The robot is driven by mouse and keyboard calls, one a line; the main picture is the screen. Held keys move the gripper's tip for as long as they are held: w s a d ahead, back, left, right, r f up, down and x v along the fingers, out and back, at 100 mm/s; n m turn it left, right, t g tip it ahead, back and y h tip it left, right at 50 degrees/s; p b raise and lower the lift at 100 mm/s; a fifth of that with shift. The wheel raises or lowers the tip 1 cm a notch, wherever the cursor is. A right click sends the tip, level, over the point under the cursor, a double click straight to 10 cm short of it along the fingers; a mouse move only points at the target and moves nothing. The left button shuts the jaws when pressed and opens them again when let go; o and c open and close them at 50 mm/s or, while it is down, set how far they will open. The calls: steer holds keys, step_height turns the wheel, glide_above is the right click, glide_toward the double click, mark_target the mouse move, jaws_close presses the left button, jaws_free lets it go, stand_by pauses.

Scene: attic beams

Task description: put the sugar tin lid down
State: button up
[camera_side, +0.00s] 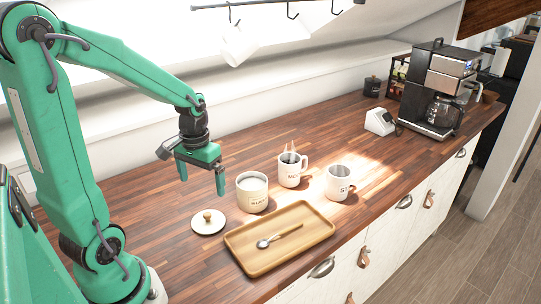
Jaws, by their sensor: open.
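The sugar tin lid (208,222), a white disc with a wooden knob, lies on the wooden counter with its knob up. It is left of the tray and apart from the tin. The sugar tin (252,193) is a cream canister with dark lettering and stands upright and uncovered. My gripper (202,182) is open and empty above the counter. It hangs behind the lid in the picture and left of the tin, with its fingers pointing down.
A wooden tray (240,258) with a spoon (277,237) lies in front of the tin. Two white mugs, one at the middle (291,170) and one to the right (338,183), stand nearby. A coffee machine (437,92) and white box (379,121) are farther right. Mugs hang from a rail (270,3) above.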

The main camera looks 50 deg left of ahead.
steer(key=shift+d, duration=0.1)
stand_by(0.3)
steer(key=s+d+r+m+t, duration=0.2)
steer(key=d+r, duration=0.4)
steer(key=s+d+r+m+t, duration=0.2)
steer(key=d+r+t, duration=0.1)
steer(key=d+r, duration=0.2)
steer(key=shift+s+d+r+m+t, duration=0.25)
steer(key=shift+d+r+m+t, duration=0.05)
steer(key=shift+d+r, duration=0.15)
steer(key=shift+w, duration=0.1)
steer(key=w+d+g, duration=0.2)
steer(key=w, duration=0.7)
steer(key=w+d+g, duration=0.2)
steer(key=w+g, duration=0.1)
steer(key=w, duration=0.5)
steer(key=shift+w+f+g, duration=0.25)
steer(key=shift+w+g, duration=0.05)
steer(key=shift+w, duration=0.05)
